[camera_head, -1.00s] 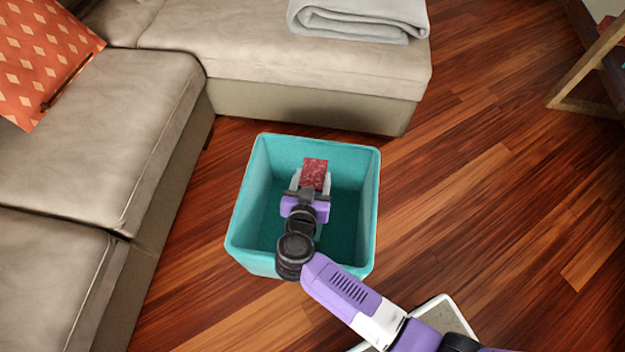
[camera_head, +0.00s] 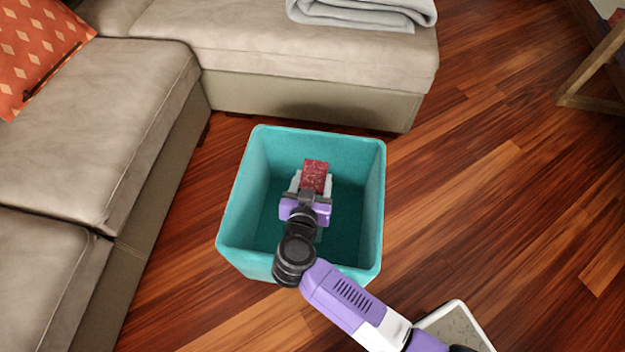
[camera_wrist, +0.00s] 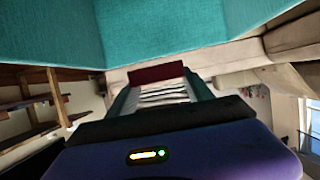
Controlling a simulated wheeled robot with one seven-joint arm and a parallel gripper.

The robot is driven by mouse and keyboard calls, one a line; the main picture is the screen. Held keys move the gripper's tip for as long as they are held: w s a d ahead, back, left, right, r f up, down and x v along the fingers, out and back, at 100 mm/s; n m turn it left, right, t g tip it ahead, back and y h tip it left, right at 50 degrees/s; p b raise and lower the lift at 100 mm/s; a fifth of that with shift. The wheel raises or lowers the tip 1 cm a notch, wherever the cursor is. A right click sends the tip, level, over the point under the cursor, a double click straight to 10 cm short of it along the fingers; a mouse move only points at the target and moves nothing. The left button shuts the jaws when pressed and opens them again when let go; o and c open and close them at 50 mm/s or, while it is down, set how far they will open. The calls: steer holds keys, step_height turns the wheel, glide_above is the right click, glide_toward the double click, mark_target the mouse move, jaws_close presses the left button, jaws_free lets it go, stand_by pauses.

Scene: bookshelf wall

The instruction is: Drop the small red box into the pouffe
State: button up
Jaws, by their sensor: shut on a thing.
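The small red box (camera_head: 315,175) is held between the fingertips of my gripper (camera_head: 312,184). The pouffe (camera_head: 375,215) is a teal, open-topped box standing on the wooden floor. In the head view, my gripper and the red box appear within the outline of its opening; how deep they are is hard to tell. In the wrist view the red box (camera_wrist: 157,73) shows as a dark red strip across the fingertips, with the pouffe's teal wall (camera_wrist: 180,25) filling the top.
A beige sectional sofa (camera_head: 110,130) stands left of and behind the pouffe, with an orange cushion (camera_head: 35,50) and a folded grey blanket (camera_head: 360,12) on it. Bare wooden floor (camera_head: 480,180) lies to the right. A wooden frame leg (camera_head: 590,70) is at the upper right.

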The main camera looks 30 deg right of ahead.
steer(key=o, duration=1.5)
steer(key=shift+s, duration=0.1)
steer(key=p+v, duration=0.3)
steer(key=v, duration=0.4)
steer(key=shift+s+a+p, duration=0.2)
steer(key=shift+s+p, duration=0.05)
steer(key=shift+p, duration=0.15)
steer(key=shift+r, duration=0.1)
